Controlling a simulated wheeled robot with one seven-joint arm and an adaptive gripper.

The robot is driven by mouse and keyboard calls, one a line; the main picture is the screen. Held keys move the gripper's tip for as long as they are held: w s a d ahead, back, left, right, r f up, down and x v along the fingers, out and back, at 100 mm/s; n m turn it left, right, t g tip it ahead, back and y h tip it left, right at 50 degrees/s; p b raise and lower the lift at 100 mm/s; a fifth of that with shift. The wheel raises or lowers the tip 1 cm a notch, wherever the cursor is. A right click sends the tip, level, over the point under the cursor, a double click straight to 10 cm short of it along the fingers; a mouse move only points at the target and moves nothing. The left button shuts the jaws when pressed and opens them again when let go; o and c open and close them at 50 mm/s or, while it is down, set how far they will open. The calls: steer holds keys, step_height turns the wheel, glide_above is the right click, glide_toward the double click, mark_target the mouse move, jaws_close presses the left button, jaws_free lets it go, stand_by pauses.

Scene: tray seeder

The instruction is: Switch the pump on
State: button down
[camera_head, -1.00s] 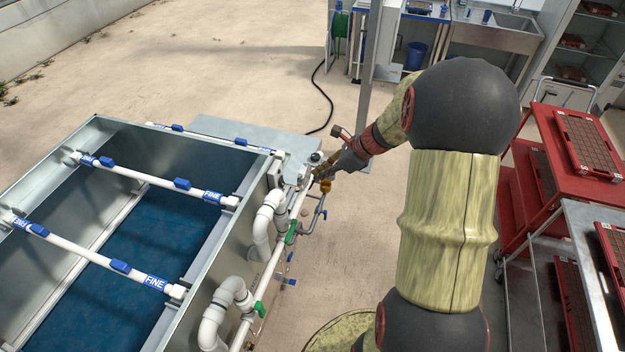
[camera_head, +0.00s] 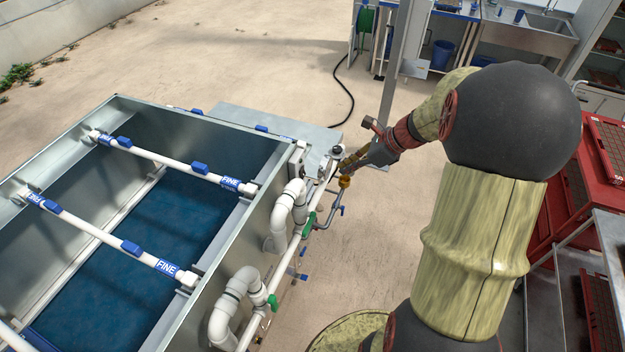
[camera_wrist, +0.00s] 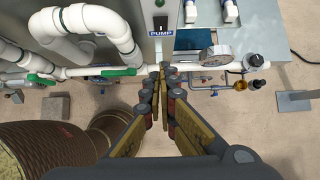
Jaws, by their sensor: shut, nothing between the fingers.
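My gripper (camera_wrist: 162,70) is shut and empty. In the wrist view its fingertips lie just below the label, over the white pipe; I cannot tell whether they touch it. The switch face is too small to read there.
A white pipe (camera_wrist: 75,71) with green valve handles (camera_wrist: 118,72) runs along the tank wall. A round gauge (camera_wrist: 215,54) and brass fittings stand to the right. The metal tank (camera_head: 205,300) holds blue water. Red tray carts (camera_head: 560,200) stand at the right. Floor beyond is open.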

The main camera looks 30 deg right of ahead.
mark_target(303, 172)
steer(key=shift+s+r, duration=0.1)
steer(key=w+a+r+x, duration=0.1)
steer(key=x, duration=1.2)
steer(key=shift+w+r, duration=0.4)
steer(key=shift+a, duration=0.2)
steer(key=shift+w+a+f, duration=0.2)
steer(key=shift+w, duration=0.05)
steer(key=shift+r, duration=0.1)
